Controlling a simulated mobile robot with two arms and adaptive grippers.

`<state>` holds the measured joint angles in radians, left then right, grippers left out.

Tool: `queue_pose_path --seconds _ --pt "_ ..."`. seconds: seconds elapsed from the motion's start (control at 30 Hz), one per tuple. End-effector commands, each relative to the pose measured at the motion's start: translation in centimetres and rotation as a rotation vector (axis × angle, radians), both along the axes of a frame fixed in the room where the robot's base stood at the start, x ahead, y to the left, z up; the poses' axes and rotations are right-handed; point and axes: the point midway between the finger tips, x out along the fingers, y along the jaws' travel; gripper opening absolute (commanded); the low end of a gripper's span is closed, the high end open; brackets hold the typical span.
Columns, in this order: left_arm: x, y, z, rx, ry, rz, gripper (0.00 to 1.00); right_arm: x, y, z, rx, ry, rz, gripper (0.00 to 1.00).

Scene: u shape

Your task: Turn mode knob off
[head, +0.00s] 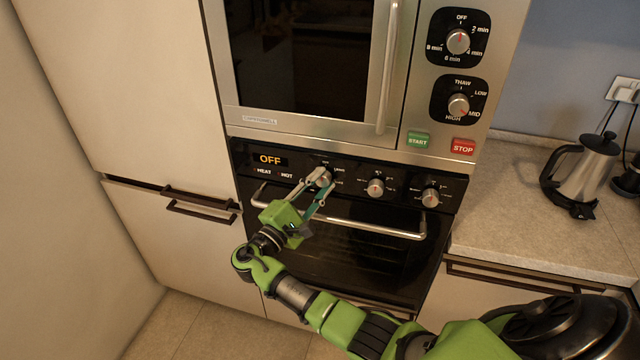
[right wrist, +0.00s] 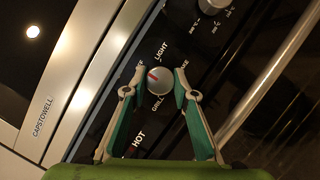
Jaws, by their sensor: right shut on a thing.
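The mode knob (head: 323,177) is the leftmost knob on the black oven panel. In the right wrist view the knob (right wrist: 159,81) is round and silver with a red mark tilted to the upper left. The words LIGHT and GRILL show around it, and other labels are partly covered by the fingers. My right gripper (head: 322,181) reaches up to the panel from below, its two fingers on either side of the knob and shut on it. The fingers also show in the right wrist view (right wrist: 155,93). My left gripper is not in view.
An orange OFF display (head: 270,159) sits left of the knob. Two more oven knobs (head: 375,187) are to its right. The oven door handle (head: 365,226) runs just below. A microwave (head: 300,125) is above. A kettle (head: 590,170) stands on the right counter.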

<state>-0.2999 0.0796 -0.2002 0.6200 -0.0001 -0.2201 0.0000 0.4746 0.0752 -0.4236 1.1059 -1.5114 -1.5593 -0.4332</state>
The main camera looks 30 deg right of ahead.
Motion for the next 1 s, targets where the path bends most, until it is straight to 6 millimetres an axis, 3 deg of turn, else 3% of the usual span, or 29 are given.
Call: queue_pose_path --seconds 0.5,0.53,0.6,1.0 --pt "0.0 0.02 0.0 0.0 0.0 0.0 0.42 0.02 0.01 -0.04 -0.014 0.018 0.002 0.04" --pt "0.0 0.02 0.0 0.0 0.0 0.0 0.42 0.03 0.0 -0.04 -0.014 0.018 0.002 0.28" --pt "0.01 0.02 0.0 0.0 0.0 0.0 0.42 0.02 0.0 -0.03 -0.015 0.018 0.001 0.43" --pt "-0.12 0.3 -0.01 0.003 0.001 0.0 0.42 -0.13 0.41 -0.15 -0.013 0.016 0.002 0.43"
